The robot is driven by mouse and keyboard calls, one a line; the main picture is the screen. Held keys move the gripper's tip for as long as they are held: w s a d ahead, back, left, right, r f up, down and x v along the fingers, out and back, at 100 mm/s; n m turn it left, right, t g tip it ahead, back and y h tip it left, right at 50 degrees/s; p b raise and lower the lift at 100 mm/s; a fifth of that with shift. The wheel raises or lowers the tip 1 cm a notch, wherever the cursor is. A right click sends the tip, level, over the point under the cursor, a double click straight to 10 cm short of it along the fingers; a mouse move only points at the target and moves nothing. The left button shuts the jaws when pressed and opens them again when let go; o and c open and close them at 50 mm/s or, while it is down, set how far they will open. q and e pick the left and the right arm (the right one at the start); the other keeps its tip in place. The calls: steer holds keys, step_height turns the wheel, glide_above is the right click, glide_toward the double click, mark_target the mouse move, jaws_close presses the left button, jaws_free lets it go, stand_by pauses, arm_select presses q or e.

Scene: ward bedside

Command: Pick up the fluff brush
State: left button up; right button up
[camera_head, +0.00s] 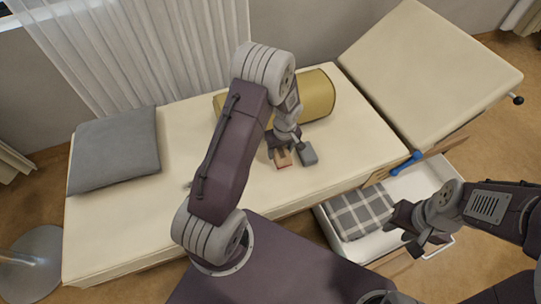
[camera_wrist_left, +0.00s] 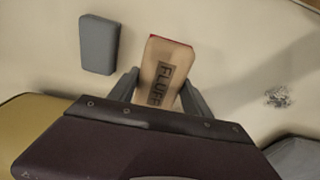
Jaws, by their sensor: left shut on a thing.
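The fluff brush (camera_head: 283,158) is a small tan block over the bed's cream mattress. In the left wrist view the brush (camera_wrist_left: 166,62) shows dark FLUFF lettering and a red far edge. My left gripper (camera_head: 279,146) is shut on it, with one finger (camera_wrist_left: 160,84) on each side. Its lower end is hidden by the gripper body. Whether it touches the mattress I cannot tell. My right gripper (camera_head: 408,230) is open and empty above the drawer at the right.
A grey block (camera_head: 308,154) lies close beside the brush; it also shows in the left wrist view (camera_wrist_left: 98,44). A yellow bolster (camera_head: 318,95) lies behind, and a grey pillow (camera_head: 115,149) at the left. The open drawer (camera_head: 415,183) holds a checked cloth (camera_head: 358,212). A blue object (camera_head: 406,163) is at its edge.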

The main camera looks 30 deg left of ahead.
arm_select(q)
steer(key=w+d+r+p, duration=0.1)
steer(key=w+d+r, duration=0.3)
steer(key=w+d, duration=0.1)
steer(key=shift+w+r+p, duration=0.25)
steer(key=shift+p, duration=0.15)
steer(key=shift+d, duration=0.1)
steer(key=o, duration=0.6)
steer(key=c, duration=0.4)
steer(key=shift+o, duration=0.2)
steer(key=shift+w, duration=0.15)
